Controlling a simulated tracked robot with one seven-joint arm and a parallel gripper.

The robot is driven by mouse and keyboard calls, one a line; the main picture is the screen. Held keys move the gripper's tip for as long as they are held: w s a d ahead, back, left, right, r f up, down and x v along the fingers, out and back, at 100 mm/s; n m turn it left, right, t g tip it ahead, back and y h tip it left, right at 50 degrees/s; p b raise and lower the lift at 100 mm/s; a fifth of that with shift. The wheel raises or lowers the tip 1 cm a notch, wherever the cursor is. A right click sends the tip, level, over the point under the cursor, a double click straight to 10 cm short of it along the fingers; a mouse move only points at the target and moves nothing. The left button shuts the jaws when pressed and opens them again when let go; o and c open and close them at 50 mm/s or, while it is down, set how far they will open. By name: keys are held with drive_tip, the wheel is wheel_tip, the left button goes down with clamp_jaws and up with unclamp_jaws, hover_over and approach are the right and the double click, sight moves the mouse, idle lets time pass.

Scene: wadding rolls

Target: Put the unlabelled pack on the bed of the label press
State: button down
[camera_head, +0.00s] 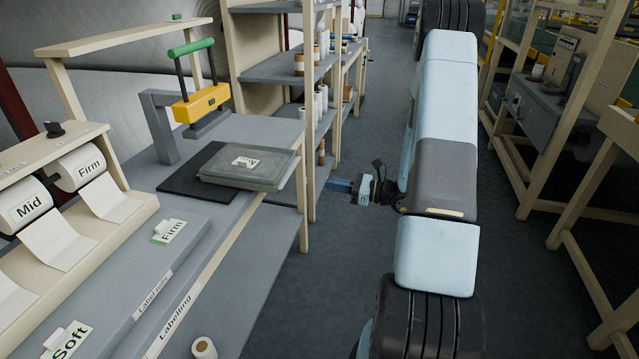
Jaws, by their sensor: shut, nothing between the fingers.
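The label press has a grey post, a yellow head (201,104) and a green handle on black bars. Its black bed (178,184) lies flat on the grey bench. A flat grey, see-through pack (218,178) rests partly on the bed, with its right part past the bed's edge. A small white and green label or tag shows on top of it; its text is too small to read surely. My gripper (341,186) is right of the pack, apart from it, beyond the bench edge. Its blue fingers point left and are shut and empty.
Label rolls marked Mid (28,208) and Firm (84,168) sit in a wooden rack at left. Firm (171,231) and Soft (67,341) tags stand at the front. Shelves (278,68) rise behind the bench. The floor aisle (345,270) is clear.

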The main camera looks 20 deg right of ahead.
sight(285, 177)
drive_tip(key=x, duration=1.2)
drive_tip(key=shift+w+a, duration=0.15)
drive_tip(key=shift+a, duration=0.15)
drive_tip(key=shift+d, duration=0.1)
